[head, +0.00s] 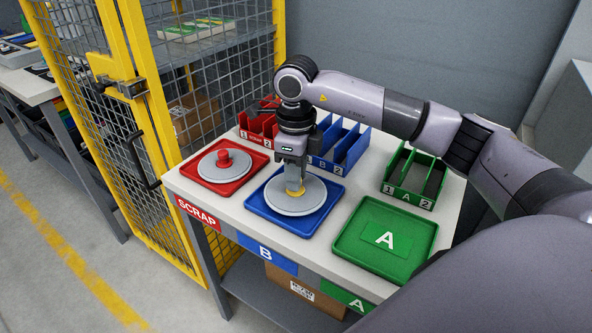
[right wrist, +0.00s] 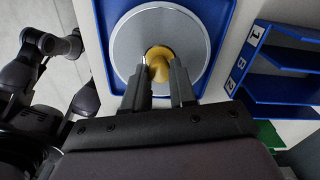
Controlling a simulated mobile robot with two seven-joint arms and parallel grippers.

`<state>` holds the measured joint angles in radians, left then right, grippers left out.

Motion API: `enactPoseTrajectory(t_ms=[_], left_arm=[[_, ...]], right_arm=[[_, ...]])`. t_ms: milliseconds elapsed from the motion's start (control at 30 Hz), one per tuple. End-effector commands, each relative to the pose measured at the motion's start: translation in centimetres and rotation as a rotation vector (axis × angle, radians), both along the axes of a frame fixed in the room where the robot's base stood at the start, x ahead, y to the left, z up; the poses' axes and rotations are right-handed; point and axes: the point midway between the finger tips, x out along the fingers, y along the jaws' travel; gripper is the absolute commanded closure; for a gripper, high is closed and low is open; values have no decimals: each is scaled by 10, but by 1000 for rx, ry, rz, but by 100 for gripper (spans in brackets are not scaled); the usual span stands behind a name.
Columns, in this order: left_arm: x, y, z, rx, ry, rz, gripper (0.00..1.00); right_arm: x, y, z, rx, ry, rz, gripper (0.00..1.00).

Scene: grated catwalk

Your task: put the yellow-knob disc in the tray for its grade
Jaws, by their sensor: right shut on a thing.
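The yellow-knob disc (head: 281,207) is a grey round plate inside the blue tray (head: 264,218), the one above the B label. Its yellow knob (right wrist: 159,66) is between my right gripper's fingers in the right wrist view. My right gripper (head: 295,190) points straight down and is shut on the knob. The disc looks level in the tray; whether it touches the floor of the tray I cannot tell. A red-knob disc (head: 223,165) lies in the red tray (head: 205,181) at the left. The green tray (head: 386,238), marked A, is empty. My left gripper is not in view.
Behind the trays stand a red divided bin (head: 257,128), a blue one (head: 343,147) and a green one (head: 413,178). A yellow mesh cage (head: 146,150) borders the table's left side. A cardboard box (head: 303,290) sits on the lower shelf.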

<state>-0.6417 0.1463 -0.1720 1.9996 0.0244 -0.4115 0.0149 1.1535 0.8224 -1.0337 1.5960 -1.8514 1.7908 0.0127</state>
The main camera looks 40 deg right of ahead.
Motion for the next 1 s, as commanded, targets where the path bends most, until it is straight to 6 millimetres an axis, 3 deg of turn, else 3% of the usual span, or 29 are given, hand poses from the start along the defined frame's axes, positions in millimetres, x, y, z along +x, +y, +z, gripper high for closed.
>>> enactPoseTrajectory(t_ms=[267,700,733,800,1000], left_arm=[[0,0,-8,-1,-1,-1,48],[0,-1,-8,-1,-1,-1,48],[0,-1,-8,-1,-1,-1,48],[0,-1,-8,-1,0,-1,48],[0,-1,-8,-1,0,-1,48]], right_arm=[[0,0,-12,0,0,0,100],[0,0,-12,0,0,0,100],[0,0,-12,0,0,0,65],[0,0,-12,0,0,0,45],[0,0,-12,0,0,0,45]])
